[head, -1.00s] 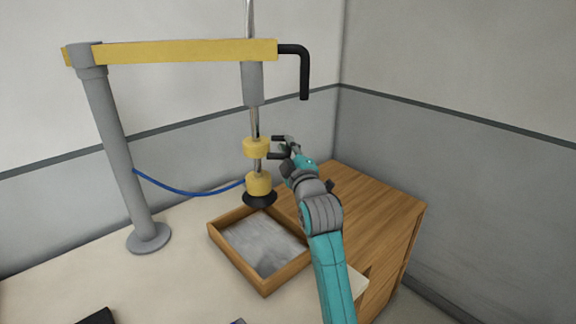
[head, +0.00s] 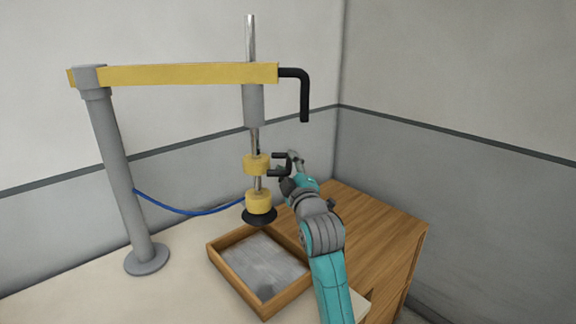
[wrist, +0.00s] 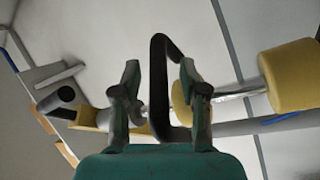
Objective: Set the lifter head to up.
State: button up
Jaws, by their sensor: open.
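The lifter hangs from a yellow boom (head: 180,74) on a grey post (head: 120,170). Its steel rod carries an upper yellow collar (head: 256,165), a lower yellow collar (head: 259,202) and a black suction cup (head: 260,216) at the bottom. The cup hangs above the wooden tray's back edge. A black bracket-shaped handle (head: 281,172) sticks out to the right from the upper collar. My gripper (head: 291,165) is at this handle. In the wrist view, the handle (wrist: 158,85) stands between the two spread fingers of my gripper (wrist: 160,95). Contact cannot be told.
A wooden tray (head: 285,307) with a grey slab (head: 265,265) sits below the lifter. A wooden cabinet (head: 385,225) stands at the right. A black hook-shaped bar (head: 304,100) hangs from the boom's right end. A blue hose (head: 180,209) runs from the post towards the rod.

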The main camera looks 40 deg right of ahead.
jog(key=v, duration=1.1)
jog(key=shift+s, duration=0.3)
jog(key=shift+a+f, duration=0.1)
jog(key=shift+a, duration=0.05)
jog(key=s+a+f+m+y, duration=0.1)
jog(key=s+a+f, duration=0.3)
jog(key=f, duration=0.3)
jog(key=s+a+f+m+g+y, duration=0.1)
jog(key=s+a+f+y, duration=0.1)
jog(key=s+a+f, duration=0.45)
jog(key=s+a+f+m+y, duration=0.1)
jog(key=s+a+f, duration=0.2)
jog(key=f, duration=0.5)
jog(key=s+a+f+m+g+y, duration=0.1)
jog(key=s+a+f, duration=0.1)
jog(key=s, duration=0.6)
jog(key=s+a+f+m+g+y, duration=0.1)
jog(key=s+a+f, duration=0.1)
jog(key=s, duration=0.7)
jog(key=s+a+f+m+g+y, duration=0.1)
jog(key=s+a+f+m+y, duration=0.1)
jog(key=s, duration=0.6)
jog(key=shift+s+a+f, duration=0.35)
jog(key=shift+a+f, duration=0.1)
jog(key=shift+a, duration=0.7)
